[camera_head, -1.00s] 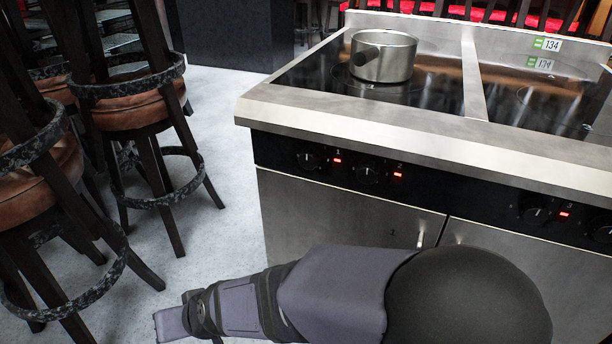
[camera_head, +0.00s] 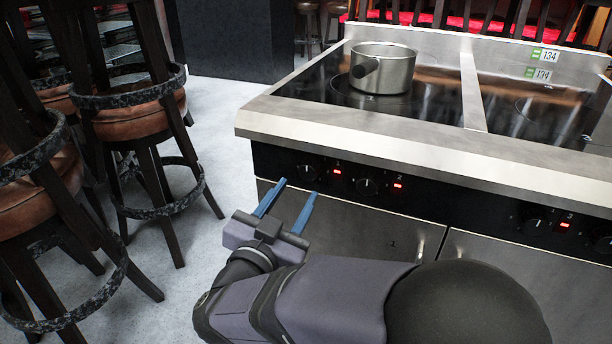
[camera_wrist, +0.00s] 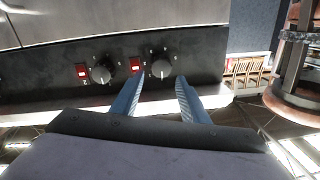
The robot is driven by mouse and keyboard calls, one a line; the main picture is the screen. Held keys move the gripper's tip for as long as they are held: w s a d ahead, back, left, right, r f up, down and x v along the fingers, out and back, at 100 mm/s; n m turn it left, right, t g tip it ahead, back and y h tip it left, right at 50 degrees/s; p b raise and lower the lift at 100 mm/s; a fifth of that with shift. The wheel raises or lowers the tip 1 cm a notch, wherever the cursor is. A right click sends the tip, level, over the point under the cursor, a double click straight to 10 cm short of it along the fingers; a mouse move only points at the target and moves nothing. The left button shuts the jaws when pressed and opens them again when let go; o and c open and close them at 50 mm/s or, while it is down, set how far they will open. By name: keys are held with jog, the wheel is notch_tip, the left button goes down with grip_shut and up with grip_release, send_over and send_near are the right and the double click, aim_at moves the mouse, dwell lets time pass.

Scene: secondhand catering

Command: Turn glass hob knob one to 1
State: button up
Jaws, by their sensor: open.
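Knob one (camera_head: 307,172) is a small black dial at the left end of the black control panel. It sits beside a red light marked 1 (camera_head: 337,171). In the wrist view the same knob (camera_wrist: 161,69) shows just ahead of and between my fingertips, its pointer setting too small to read surely. My gripper (camera_head: 299,188) has blue fingers, open and empty, just below and in front of knob one. In the wrist view the gripper (camera_wrist: 160,82) lines up with the knob, with no clear contact. The glass hob (camera_head: 440,95) lies above the panel.
Knob two (camera_head: 367,186), with its own red light, is close to the right of knob one. A steel saucepan (camera_head: 392,72) stands on the hob. The steel front edge (camera_head: 400,150) overhangs the panel. Bar stools (camera_head: 150,110) stand at left, with clear floor between.

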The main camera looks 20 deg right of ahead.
aim_at(308, 174)
jog(key=shift+b+x, duration=0.9)
jog(key=shift+x, duration=2.8)
jog(key=c, duration=0.8)
